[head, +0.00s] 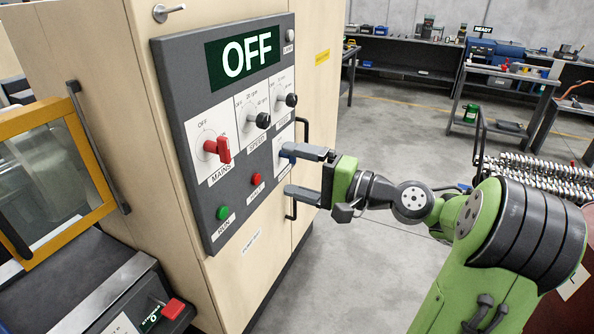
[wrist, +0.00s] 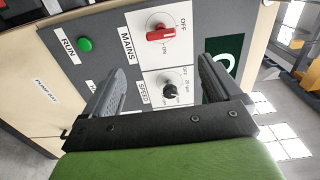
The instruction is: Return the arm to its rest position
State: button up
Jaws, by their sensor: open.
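My gripper (head: 288,171) is open and empty in front of the grey control panel (head: 190,75). My green arm reaches in from the lower right of the head view. The panel display (head: 246,57) reads OFF.
The panel has a green RUN button (head: 222,213) and a red button (head: 256,179). A dark cabinet handle (head: 304,130) stands close to the fingers. A yellow-framed door (head: 50,125) is at left. A rack of metal parts (head: 540,170) is at right. Open floor (head: 385,125) lies behind my arm.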

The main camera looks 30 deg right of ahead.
jog(key=s+a+f+n+g+h, duration=0.4)
jog(key=a+f+n+g, duration=0.4)
jog(key=a, duration=0.5)
jog(key=s+d+f+n+h, duration=0.1)
jog(key=s+h, duration=0.2)
jog(key=s, duration=0.5)
jog(key=s+d+f+n+g+h, duration=0.1)
jog(key=s+d+h, duration=0.1)
jog(key=s, duration=0.7)
jog(key=shift+s+d+f+n+h, duration=0.15)
jog(key=shift+s+d+n+h, duration=0.15)
jog(key=shift+h, duration=0.5)
